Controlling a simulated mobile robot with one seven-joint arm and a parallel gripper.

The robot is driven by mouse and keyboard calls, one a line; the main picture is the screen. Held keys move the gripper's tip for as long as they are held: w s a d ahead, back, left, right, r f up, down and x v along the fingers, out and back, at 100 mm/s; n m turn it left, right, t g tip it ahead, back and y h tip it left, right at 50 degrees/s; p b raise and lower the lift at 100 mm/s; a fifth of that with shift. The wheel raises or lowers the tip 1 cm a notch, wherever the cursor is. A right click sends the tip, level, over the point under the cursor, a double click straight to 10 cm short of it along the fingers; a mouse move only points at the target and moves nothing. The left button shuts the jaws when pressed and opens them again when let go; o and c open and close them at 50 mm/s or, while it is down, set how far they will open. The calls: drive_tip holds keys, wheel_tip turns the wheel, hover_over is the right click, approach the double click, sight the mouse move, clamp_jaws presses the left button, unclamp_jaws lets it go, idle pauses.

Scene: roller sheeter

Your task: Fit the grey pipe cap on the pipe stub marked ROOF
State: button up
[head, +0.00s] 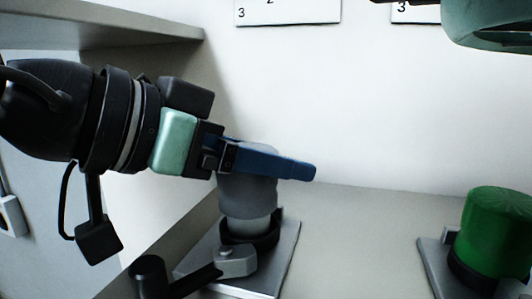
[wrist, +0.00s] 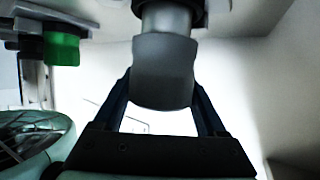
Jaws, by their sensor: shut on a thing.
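The grey pipe cap (head: 247,192) is between the blue fingers of my gripper (head: 285,166), which is shut on it. In the wrist view the cap (wrist: 163,70) fills the space between the fingers. A pale pipe stub (head: 248,228) stands directly below the cap in the head view, in a black collar. The stub (wrist: 167,19) also shows in the wrist view, in line with the cap. The cap hides the stub's end, so how far it is seated cannot be told. No ROOF marking is readable.
The stub's collar is on a grey base plate (head: 284,257) with a black-handled lever (head: 180,282) in front. A green cap (head: 496,232) covers another fitting at the right. A shelf (head: 100,30) is at the upper left. The bench between the fittings is clear.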

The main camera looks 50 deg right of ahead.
drive_tip(key=shift+f, duration=0.4)
drive_tip(key=shift+f+b, duration=0.4)
drive_tip(key=shift+b, duration=0.05)
drive_tip(key=shift+f, duration=0.3)
idle(0.5)
drive_tip(key=o, duration=1.3)
drive_tip(key=shift+a, duration=0.1)
drive_tip(key=b+v, duration=0.3)
drive_tip(key=v, duration=0.9)
drive_tip(key=shift+w+a+r, duration=0.1)
drive_tip(key=shift+a+r, duration=0.2)
